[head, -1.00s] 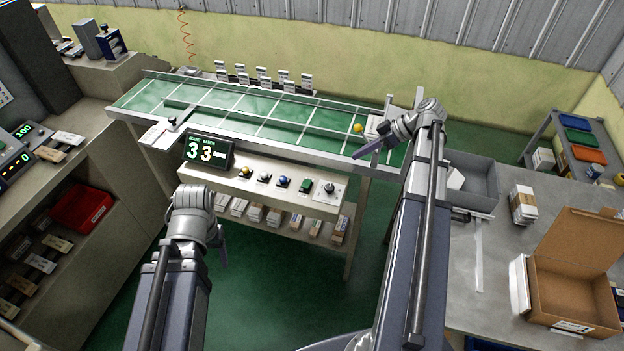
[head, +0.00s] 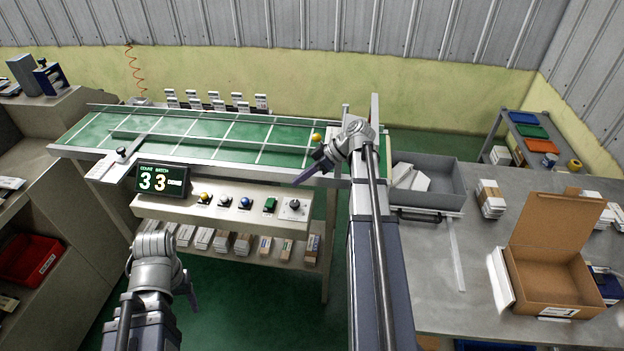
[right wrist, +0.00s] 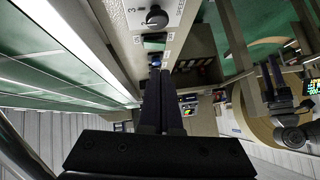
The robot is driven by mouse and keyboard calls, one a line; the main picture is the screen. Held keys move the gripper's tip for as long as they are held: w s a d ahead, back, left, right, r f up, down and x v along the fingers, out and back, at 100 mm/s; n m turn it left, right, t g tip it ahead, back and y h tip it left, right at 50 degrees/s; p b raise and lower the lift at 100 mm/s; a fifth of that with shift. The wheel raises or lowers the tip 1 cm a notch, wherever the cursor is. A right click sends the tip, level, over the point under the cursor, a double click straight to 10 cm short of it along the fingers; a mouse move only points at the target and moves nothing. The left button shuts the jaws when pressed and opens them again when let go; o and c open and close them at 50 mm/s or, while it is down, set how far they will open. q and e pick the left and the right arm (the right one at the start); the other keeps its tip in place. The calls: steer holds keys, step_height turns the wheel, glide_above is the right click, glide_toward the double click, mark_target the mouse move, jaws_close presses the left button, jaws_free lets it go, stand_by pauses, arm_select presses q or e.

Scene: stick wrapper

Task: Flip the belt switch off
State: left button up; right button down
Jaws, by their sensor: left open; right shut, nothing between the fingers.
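A green switch (head: 270,204), probably the belt switch, sits on the sloped control panel (head: 152,205), left of a black round knob (head: 294,204). I cannot read its label or tell its position. The green switch (right wrist: 153,42) and the knob (right wrist: 157,17) also show in the right wrist view. My right gripper (head: 298,183) is shut and empty, above the knob end of the panel. Its two fingers (right wrist: 155,75) point toward the green switch, apparently a little short of it. My left gripper (head: 191,296) is open, low in front of the panel, holding nothing visible.
A grey bin (head: 440,185) and an open carton (head: 550,270) stand on the right table.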

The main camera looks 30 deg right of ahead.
steer(key=b, duration=0.6)
glide_toward(270, 205)
steer(key=x, duration=0.5)
steer(key=shift+w+a, duration=0.1)
steer(key=shift+w, duration=0.3)
steer(key=shift+w+a+f, duration=0.25)
steer(key=shift+a+f, duration=0.05)
steer(key=shift+a, duration=0.2)
steer(key=shift+s+a+f+t+h+b, duration=0.3)
steer(key=shift+s+f+t+h+b, duration=0.15)
steer(key=shift+f+b, duration=0.1)
steer(key=shift+r+n, duration=0.15)
steer(key=shift+n, duration=0.25)
steer(key=shift+w+d, duration=0.1)
